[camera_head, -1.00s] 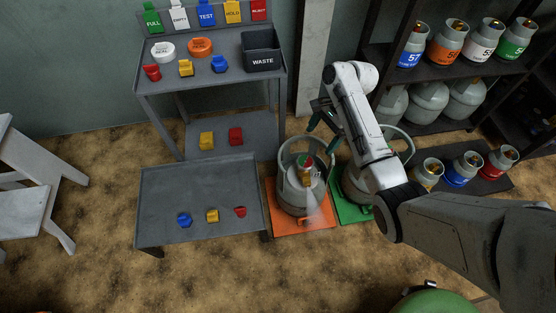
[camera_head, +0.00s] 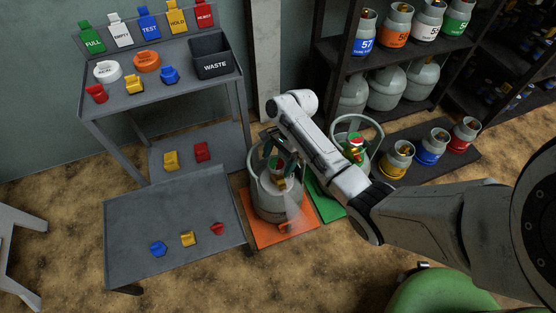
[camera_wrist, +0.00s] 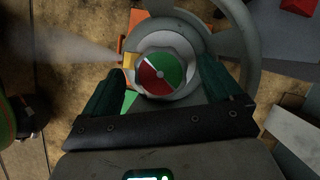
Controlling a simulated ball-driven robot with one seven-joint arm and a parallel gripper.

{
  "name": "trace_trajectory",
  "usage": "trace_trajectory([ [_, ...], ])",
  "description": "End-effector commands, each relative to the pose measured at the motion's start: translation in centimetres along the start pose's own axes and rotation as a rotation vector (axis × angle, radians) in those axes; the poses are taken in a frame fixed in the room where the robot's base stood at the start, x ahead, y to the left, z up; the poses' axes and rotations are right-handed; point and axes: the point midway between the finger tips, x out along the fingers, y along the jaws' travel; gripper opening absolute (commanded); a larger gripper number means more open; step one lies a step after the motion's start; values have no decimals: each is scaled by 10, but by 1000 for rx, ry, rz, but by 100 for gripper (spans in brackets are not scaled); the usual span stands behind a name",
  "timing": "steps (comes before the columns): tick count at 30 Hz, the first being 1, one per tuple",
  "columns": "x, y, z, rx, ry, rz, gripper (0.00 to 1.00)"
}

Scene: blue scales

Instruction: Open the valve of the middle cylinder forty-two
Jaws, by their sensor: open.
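A grey gas cylinder (camera_head: 272,207) with a ring collar stands on an orange mat (camera_head: 249,222). Its number is not readable, so I cannot tell whether it is forty-two. A pale plume comes from its valve. In the wrist view, the red-and-green round valve top (camera_wrist: 159,72) lies between my fingers. My gripper (camera_wrist: 160,78) is open around it, with dark green fingers left and right; I cannot tell whether they touch. In the head view, my gripper (camera_head: 281,146) is over this cylinder. Another collared cylinder, with a red-and-green valve (camera_head: 354,149), stands to the right, partly behind my arm.
A green mat (camera_head: 328,206) lies right of the orange mat. A grey low table (camera_head: 130,222) and a two-level bench (camera_head: 105,112) with coloured caps and a waste bin (camera_head: 212,56) stand left. A shelf (camera_head: 372,54) of cylinders is behind. A green rounded object (camera_head: 440,292) is at the bottom.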

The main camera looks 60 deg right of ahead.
Motion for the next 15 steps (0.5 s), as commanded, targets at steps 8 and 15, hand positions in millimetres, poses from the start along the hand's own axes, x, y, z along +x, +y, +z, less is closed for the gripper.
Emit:
trace_trajectory([
  [8,0,0,0,0,0,0,79],
  [15,0,0,0,0,0,1,56],
])
